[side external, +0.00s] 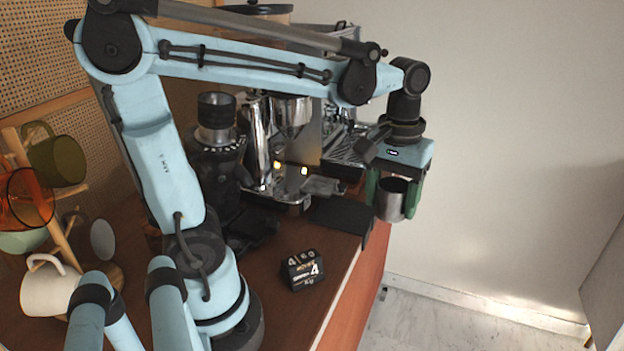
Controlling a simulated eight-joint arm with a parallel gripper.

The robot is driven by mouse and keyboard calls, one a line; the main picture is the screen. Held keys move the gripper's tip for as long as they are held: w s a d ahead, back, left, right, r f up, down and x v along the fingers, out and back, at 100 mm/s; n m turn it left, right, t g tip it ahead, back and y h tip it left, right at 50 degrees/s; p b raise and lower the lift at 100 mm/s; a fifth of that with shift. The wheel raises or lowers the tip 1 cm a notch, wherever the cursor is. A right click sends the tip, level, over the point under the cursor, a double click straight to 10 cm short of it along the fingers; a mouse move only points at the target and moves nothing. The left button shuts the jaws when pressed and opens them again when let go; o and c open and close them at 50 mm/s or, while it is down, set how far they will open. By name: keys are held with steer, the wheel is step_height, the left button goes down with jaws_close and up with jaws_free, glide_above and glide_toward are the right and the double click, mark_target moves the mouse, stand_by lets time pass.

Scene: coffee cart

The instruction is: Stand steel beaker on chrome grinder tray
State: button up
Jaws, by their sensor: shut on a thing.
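My gripper (393,195) is on the right, pointing down, with its green fingers shut on the steel beaker (391,201). The beaker is a small shiny cup, held upright in the air near the counter's right edge. The chrome grinder (292,113) stands at the centre back, and its chrome tray (268,195) is low in front, left of the beaker and apart from it. Part of the tray is hidden by the dark items around it.
A black block with numbers (302,270) sits on the wooden counter (285,318). A dark flat piece (340,216) lies between tray and beaker. An espresso machine (345,148) stands behind. A mug rack with a white mug (48,288) is at left.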

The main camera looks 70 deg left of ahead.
steer(key=n, duration=0.2)
steer(key=s+f+n, duration=0.1)
steer(key=n, duration=0.2)
steer(key=shift+s+a+f+n, duration=0.2)
steer(key=shift+s+n, duration=0.1)
steer(key=shift+n, duration=0.1)
steer(key=s+a+f+n, duration=0.1)
steer(key=s+f+n, duration=0.2)
steer(key=n, duration=1.3)
steer(key=shift+s+f, duration=0.3)
steer(key=shift+s, duration=0.55)
steer(key=a+f, duration=0.2)
steer(key=a, duration=0.2)
steer(key=a+f, duration=0.2)
steer(key=a, duration=0.1)
steer(key=a+f, duration=0.3)
steer(key=a, duration=0.1)
steer(key=shift+w+a, duration=0.3)
steer(key=shift+w, duration=0.05)
steer(key=shift+f, duration=1.8)
steer(key=shift+f, duration=0.15)
